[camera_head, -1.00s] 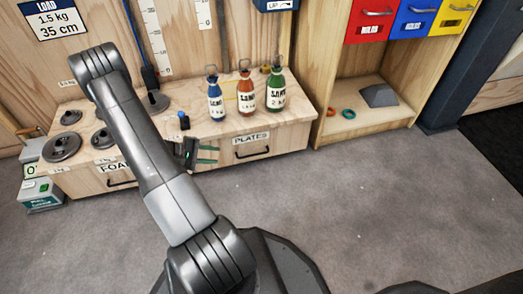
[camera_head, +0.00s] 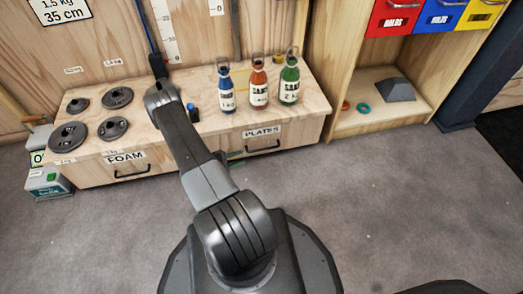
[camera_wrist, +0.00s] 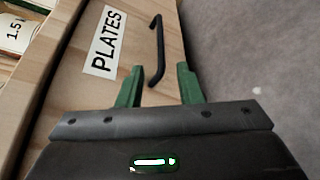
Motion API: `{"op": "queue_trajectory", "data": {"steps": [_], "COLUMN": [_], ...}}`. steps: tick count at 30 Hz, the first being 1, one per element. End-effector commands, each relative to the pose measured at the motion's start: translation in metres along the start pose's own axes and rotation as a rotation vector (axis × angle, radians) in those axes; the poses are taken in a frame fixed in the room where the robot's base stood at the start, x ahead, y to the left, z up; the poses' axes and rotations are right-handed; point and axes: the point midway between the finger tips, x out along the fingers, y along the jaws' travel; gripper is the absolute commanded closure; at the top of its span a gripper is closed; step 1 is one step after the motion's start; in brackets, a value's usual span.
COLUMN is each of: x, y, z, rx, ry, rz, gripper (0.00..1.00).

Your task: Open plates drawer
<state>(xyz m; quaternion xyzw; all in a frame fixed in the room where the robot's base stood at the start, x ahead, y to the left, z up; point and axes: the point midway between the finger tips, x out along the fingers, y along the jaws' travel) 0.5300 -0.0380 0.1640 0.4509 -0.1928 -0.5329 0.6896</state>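The plates drawer (camera_head: 291,135) is in the right part of the low wooden bench front, under the sand bottles. It appears shut, with a white PLATES label and a black bar handle (camera_head: 263,149). In the wrist view the handle (camera_wrist: 157,50) lies just beyond my gripper, and the label (camera_wrist: 107,42) is to its left. My gripper (camera_wrist: 160,83) has green fingers spread apart, empty, with the handle's near end roughly in line with the gap. I cannot tell whether it touches. In the head view my arm mostly hides the gripper beside the drawer's left part.
A FOAM drawer (camera_head: 133,171) is left of it. Several weight plates lie on the bench top; blue, orange and green sand bottles (camera_head: 289,80) stand above the drawer. A shelf unit (camera_head: 345,122) adjoins right. Grey floor (camera_head: 400,200) in front is clear.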

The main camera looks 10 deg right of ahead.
Motion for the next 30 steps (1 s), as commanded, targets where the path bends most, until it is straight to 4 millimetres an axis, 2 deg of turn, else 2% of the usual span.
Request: {"op": "queue_trajectory", "data": {"steps": [9, 18, 24, 30], "x": [0.056, 0.102, 0.117, 0.119], "y": [-0.003, -0.003, -0.001, 0.0], "z": [0.0, 0.0, 0.001, 0.001], "rx": [0.001, 0.0, 0.0, 0.0], "ry": [-0.006, -0.004, -0.002, -0.001], "rz": [-0.004, -0.003, -0.002, -0.002], "gripper": [0.68, 0.68, 0.68, 0.68]}}
